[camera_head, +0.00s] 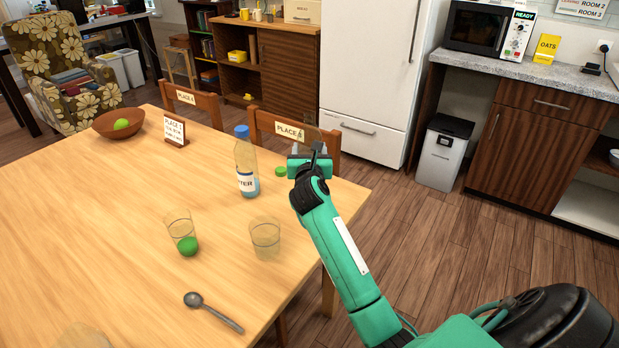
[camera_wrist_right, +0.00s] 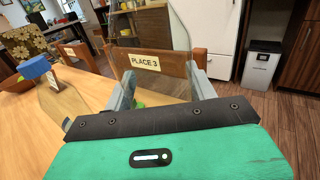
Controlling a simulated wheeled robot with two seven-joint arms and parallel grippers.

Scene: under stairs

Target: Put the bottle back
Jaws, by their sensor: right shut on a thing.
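The bottle (camera_head: 246,165) is clear with a blue cap, a white label and some blue liquid low inside. It stands upright on the wooden table (camera_head: 120,240), left of my right gripper (camera_head: 312,160) and apart from it. In the right wrist view the bottle (camera_wrist_right: 62,104) is at the left edge of the gripper, partly hidden by it. My right gripper is shut on a clear, see-through thing (camera_wrist_right: 152,30), seemingly a drinking glass, between its two fingers. Its outline is faint in the head view. My left gripper is not in view.
Two glasses (camera_head: 265,240) (camera_head: 178,226) stand on the table, one with a green ball. A spoon (camera_head: 213,311), bowl (camera_head: 118,122), green item (camera_head: 281,171) and PLACE 1 sign (camera_head: 175,130) lie around. Chairs, one labelled PLACE 3 (camera_head: 290,131), line the far edge.

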